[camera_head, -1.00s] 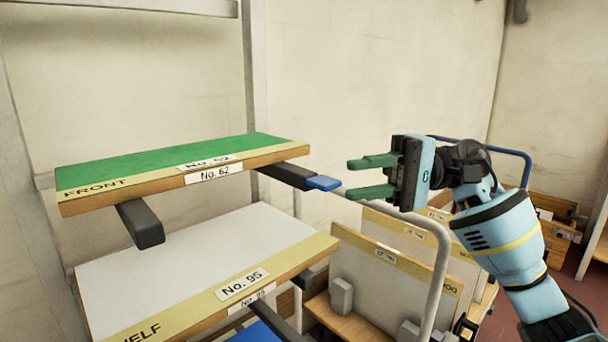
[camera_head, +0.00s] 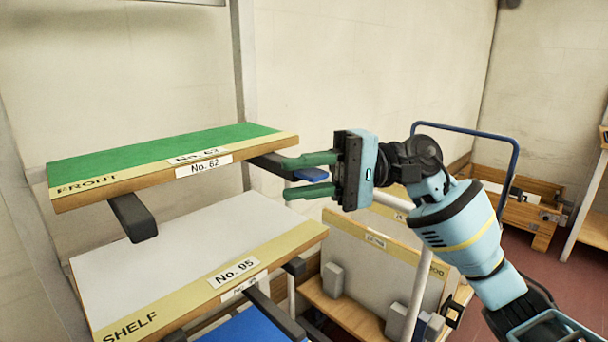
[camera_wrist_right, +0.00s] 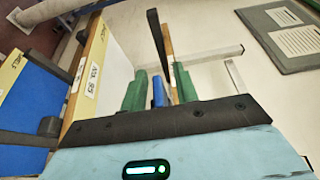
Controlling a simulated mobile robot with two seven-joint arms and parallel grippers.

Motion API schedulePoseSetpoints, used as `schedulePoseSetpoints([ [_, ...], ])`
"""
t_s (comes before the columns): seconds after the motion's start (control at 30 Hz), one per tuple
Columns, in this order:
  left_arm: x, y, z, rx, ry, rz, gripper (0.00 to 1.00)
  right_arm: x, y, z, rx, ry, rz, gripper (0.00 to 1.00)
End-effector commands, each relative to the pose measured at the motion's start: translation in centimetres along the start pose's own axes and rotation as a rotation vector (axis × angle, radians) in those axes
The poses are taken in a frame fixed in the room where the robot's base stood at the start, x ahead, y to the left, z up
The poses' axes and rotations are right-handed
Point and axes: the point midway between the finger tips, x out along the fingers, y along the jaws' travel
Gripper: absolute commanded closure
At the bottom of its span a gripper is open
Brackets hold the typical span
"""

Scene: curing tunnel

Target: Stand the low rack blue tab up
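The blue tab (camera_head: 311,175) lies flat at the end of a dark bar (camera_head: 270,166) under the green board marked No. 62 (camera_head: 150,158). My right gripper (camera_head: 288,178) is at the tab, one green finger above it and one below in the head view. In the right wrist view the tab (camera_wrist_right: 158,93) stands between the two fingers, with a narrow gap on each side. The right gripper is open and holds nothing. My left gripper is not in view.
Below is a white board (camera_head: 170,250) marked No. 95, with a blue board (camera_head: 250,328) under it. Boards standing on edge (camera_head: 360,255) and a blue tubular handle (camera_head: 465,129) are to the right. The wall behind the gripper is bare.

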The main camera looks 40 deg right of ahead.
Motion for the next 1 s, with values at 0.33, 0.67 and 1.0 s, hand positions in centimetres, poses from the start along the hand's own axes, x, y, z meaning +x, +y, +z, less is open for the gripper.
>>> schedulePoseSetpoints([
  [0.33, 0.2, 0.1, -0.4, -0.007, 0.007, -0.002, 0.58, 0.0, 0.0, 0.0, 0.0, 0.0, 0.0, 1.0],
  [0.67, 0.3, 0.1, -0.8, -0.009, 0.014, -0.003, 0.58, -0.1, -0.1, 0.0, 0.021, 0.001, 0.009, 1.0],
  [1.0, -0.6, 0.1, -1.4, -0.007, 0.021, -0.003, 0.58, -0.1, -0.7, -0.1, 0.199, 0.002, 0.085, 1.0],
])
